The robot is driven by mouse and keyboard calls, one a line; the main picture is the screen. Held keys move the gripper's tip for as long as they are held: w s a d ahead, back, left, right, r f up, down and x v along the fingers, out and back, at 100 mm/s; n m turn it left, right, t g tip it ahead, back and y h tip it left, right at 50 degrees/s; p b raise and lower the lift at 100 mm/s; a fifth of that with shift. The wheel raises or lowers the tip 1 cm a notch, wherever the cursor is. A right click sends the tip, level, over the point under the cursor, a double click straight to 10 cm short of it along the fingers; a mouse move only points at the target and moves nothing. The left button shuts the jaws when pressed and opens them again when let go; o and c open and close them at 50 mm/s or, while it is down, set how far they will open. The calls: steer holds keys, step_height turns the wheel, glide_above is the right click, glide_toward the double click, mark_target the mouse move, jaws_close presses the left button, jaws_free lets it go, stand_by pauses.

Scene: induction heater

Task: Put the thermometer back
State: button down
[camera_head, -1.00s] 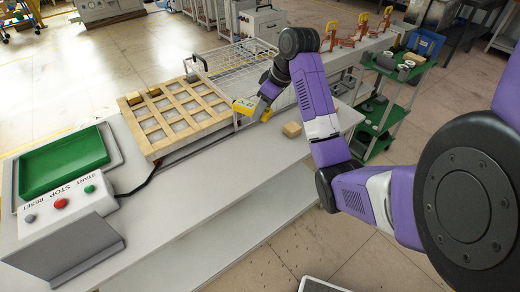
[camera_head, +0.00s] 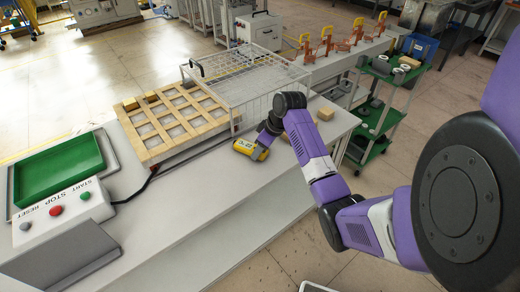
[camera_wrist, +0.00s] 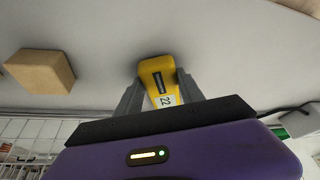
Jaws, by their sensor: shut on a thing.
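The thermometer (camera_head: 250,149) is a yellow device with a small display, low over the front part of the white bench, right of the wooden grid. I cannot tell whether it touches the bench top. My gripper (camera_head: 261,142) is shut on it. In the wrist view the yellow thermometer (camera_wrist: 158,82) sits between the two grey fingers of my gripper (camera_wrist: 160,98), with its dark strip and a "22" label showing. Part of its body is hidden by the gripper.
A tan block (camera_head: 326,114) lies on the bench to the right; it also shows in the wrist view (camera_wrist: 40,72). A wire basket (camera_head: 250,85) stands behind my gripper. A wooden grid (camera_head: 170,122) and a control box with buttons (camera_head: 62,210) are left. The front bench strip is clear.

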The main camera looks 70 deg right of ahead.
steer(key=shift+f, duration=0.15)
steer(key=c, duration=0.7)
jaws_free()
steer(key=shift+r, duration=0.2)
steer(key=v, duration=1.2)
